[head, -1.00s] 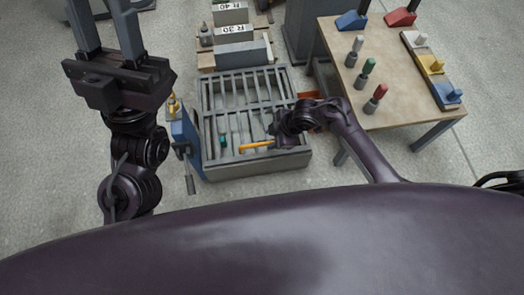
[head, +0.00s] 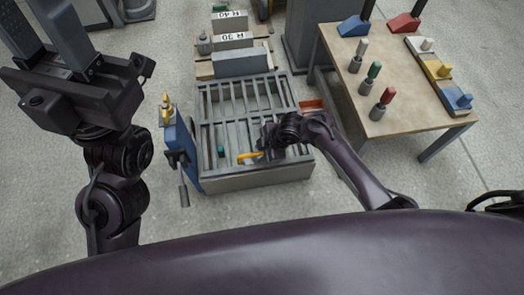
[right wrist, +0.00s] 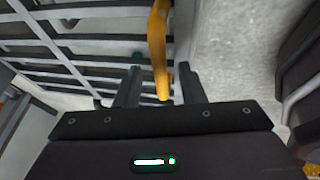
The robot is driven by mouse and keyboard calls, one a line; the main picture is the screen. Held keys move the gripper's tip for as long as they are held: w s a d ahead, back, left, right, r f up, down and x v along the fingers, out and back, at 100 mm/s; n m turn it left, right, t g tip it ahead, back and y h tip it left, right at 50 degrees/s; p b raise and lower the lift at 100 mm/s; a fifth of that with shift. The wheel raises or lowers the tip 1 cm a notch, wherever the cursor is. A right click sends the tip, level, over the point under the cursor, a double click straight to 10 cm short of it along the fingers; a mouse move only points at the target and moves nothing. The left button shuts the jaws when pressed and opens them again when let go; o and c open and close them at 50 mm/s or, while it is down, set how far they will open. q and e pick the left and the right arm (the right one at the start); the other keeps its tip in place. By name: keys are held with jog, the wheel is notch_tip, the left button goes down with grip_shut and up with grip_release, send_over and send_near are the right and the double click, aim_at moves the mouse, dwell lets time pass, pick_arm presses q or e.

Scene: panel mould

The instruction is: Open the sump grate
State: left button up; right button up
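The sump grate (head: 233,93) is a grey barred panel that lies over a grey box on the floor, mid-view. A yellow-orange handle (head: 247,157) shows at its near part, partly covered by my right gripper (head: 259,152). In the right wrist view the handle (right wrist: 158,45) reaches in between the two fingers of my right gripper (right wrist: 160,88). Gaps show on both sides of it, so the fingers are open around it. My left gripper (head: 42,25) is raised at the upper left, fingers apart and empty, its tips cut off by the frame.
A small teal item (head: 221,152) shows between the grate bars. A blue panel (head: 179,145) with a lever stands left of the box. A wooden table (head: 405,95) with coloured pegs and blocks stands right. Marked grey blocks (head: 233,40) lie behind. Open floor lies left.

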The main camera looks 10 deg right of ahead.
jog(key=shift+c, duration=0.5)
grip_shut()
jog(key=shift+r, duration=0.1)
